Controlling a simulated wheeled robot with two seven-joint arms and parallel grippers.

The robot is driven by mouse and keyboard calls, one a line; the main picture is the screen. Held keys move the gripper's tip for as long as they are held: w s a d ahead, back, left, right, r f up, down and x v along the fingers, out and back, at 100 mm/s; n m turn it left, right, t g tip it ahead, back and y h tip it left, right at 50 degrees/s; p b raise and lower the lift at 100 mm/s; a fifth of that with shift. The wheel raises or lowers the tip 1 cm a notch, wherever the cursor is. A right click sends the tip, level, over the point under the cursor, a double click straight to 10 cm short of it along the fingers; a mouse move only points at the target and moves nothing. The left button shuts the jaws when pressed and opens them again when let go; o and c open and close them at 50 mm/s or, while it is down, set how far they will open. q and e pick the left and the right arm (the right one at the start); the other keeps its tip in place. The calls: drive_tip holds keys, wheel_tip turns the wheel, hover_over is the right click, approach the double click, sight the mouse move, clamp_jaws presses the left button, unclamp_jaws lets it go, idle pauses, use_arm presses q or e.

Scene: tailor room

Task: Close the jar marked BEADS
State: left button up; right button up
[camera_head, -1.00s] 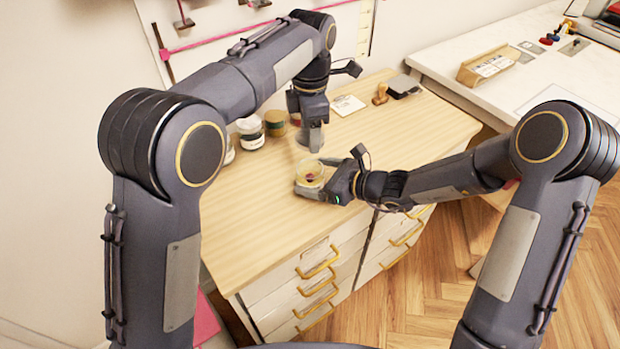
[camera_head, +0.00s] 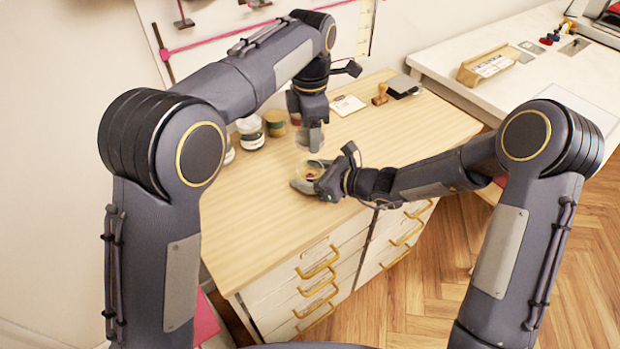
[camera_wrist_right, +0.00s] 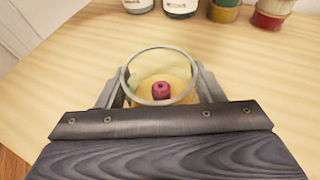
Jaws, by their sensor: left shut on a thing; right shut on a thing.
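The open clear jar (camera_head: 311,168) is held between the fingers of my right gripper (camera_head: 309,180), over the wooden cabinet top. In the right wrist view the jar (camera_wrist_right: 161,69) has its round mouth facing up, with a dark pink bead (camera_wrist_right: 160,90) and a yellowish bottom inside. The right fingers (camera_wrist_right: 160,92) press it from both sides. Its BEADS mark cannot be read. My left gripper (camera_head: 310,138) points down just behind and above the jar. It is shut on a pale thing, seemingly the lid, largely hidden by the fingers. Lid and jar look apart.
Several other jars (camera_head: 250,133) stand at the back left of the cabinet top (camera_head: 260,220). A white card (camera_head: 347,104), a wooden stamp (camera_head: 380,95) and a dark pad (camera_head: 402,87) lie at the back right. The front left of the top is clear.

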drive_tip(key=shift+c, duration=0.8)
use_arm(q)
drive_tip(key=shift+f, duration=2.5)
drive_tip(key=shift+f, duration=0.85)
drive_tip(key=shift+f, duration=0.55)
